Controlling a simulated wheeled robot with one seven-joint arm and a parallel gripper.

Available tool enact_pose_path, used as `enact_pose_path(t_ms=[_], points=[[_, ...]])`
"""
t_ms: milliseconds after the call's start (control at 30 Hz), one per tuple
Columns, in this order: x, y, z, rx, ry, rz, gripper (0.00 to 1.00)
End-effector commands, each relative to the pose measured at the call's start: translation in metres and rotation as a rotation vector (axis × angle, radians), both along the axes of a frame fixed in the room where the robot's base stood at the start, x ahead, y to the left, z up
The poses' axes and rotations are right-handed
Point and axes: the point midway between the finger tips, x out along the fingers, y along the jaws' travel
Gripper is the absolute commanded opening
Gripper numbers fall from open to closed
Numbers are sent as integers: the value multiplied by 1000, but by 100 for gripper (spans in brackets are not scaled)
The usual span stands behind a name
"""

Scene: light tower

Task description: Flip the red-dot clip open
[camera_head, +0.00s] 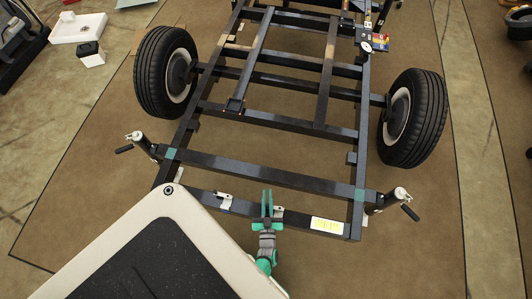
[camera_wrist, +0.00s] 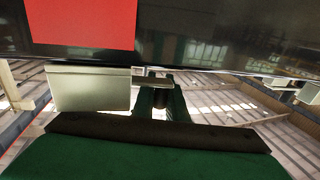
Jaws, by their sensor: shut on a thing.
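My gripper (camera_head: 267,205), with green fingers, is at the front crossbeam of the black trailer frame. In the wrist view a red patch (camera_wrist: 83,22) marks the dark beam face. The red-dot clip (camera_wrist: 90,88) shows below it as a pale metal plate with a small tab (camera_wrist: 155,84) on its right. The green fingers (camera_wrist: 163,100) are shut at this tab, partly behind it; the exact contact is hard to see. In the head view a bit of pale metal (camera_head: 279,212) shows just right of the fingers. The red patch is not visible there.
Another metal clip (camera_head: 224,198) is on the same crossbeam to the left. A yellow-marked white label (camera_head: 327,225) is on the right. Crank jacks stand at the left (camera_head: 138,143) and right (camera_head: 398,198) frame corners. Brown floor is clear at the lower right.

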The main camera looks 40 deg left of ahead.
Motion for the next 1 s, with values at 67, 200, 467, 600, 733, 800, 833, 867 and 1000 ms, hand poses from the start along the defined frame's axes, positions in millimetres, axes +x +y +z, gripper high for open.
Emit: enact_pose_path(t_ms=[67, 200, 467, 600, 733, 800, 833, 867, 1000], points=[[4, 0, 1, 2, 0, -42, 0], [7, 0, 0, 1, 1, -86, 0], [8, 0, 0, -1, 0, -96, 0], [8, 1, 0, -1, 0, -94, 22], [7, 2, 0, 0, 1, -91, 31], [7, 2, 0, 0, 1, -90, 31], [7, 2, 0, 0, 1, -90, 31], [6, 2, 0, 0, 1, -89, 31], [3, 0, 0, -1, 1, -88, 31]])
